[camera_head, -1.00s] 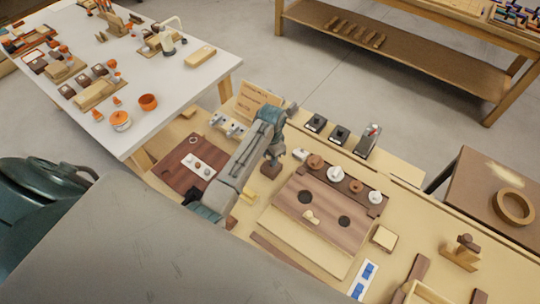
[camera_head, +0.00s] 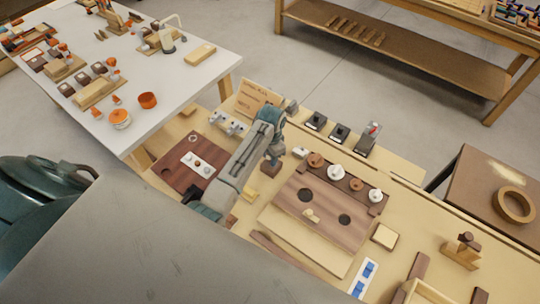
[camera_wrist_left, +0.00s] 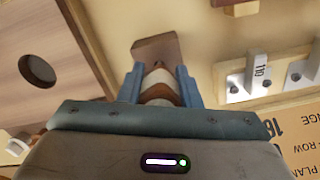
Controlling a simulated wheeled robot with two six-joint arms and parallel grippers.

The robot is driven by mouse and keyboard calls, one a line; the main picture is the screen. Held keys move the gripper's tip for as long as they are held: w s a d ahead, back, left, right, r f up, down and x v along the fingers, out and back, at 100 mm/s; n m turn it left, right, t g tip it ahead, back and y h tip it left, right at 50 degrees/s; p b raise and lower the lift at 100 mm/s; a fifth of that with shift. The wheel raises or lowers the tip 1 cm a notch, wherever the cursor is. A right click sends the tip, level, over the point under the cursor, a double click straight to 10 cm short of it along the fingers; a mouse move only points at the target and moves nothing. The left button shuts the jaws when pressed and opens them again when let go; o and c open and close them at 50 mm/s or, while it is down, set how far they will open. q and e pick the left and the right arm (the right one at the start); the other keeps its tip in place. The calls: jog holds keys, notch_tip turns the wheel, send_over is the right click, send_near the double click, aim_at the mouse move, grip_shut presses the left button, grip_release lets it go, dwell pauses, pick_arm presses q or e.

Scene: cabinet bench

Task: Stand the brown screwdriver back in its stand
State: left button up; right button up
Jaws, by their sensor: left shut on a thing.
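My left gripper (camera_head: 274,151) reaches over the bench and points down. In the left wrist view (camera_wrist_left: 160,86) its two blue-grey fingers are shut on a brown and whitish banded piece (camera_wrist_left: 157,90), which looks like the handle of the brown screwdriver. The screwdriver's lower part is hidden. A small dark brown block (camera_head: 270,169), likely its stand, is on the bench right below the gripper. It also shows just beyond the fingertips in the wrist view (camera_wrist_left: 156,47). I cannot tell whether the screwdriver's tip is in the block. My right gripper is not in view.
A brown board with round holes (camera_head: 322,214) and a rack of knobs (camera_head: 346,184) lie right of the gripper. A cardboard sign (camera_head: 260,97) and grey hooks (camera_head: 228,123) stand behind it. A dark brown panel (camera_head: 183,169) lies to the left.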

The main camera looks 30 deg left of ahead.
pick_arm(q)
jog(key=shift+f, duration=0.55)
jog(key=shift+f+b, duration=0.45)
jog(key=shift+f, duration=0.05)
dwell(0.6)
jog(key=o, duration=1.5)
jog(key=shift+c, duration=0.2)
jog(key=shift+r+p, duration=0.95)
jog(key=shift+r, duration=2.8)
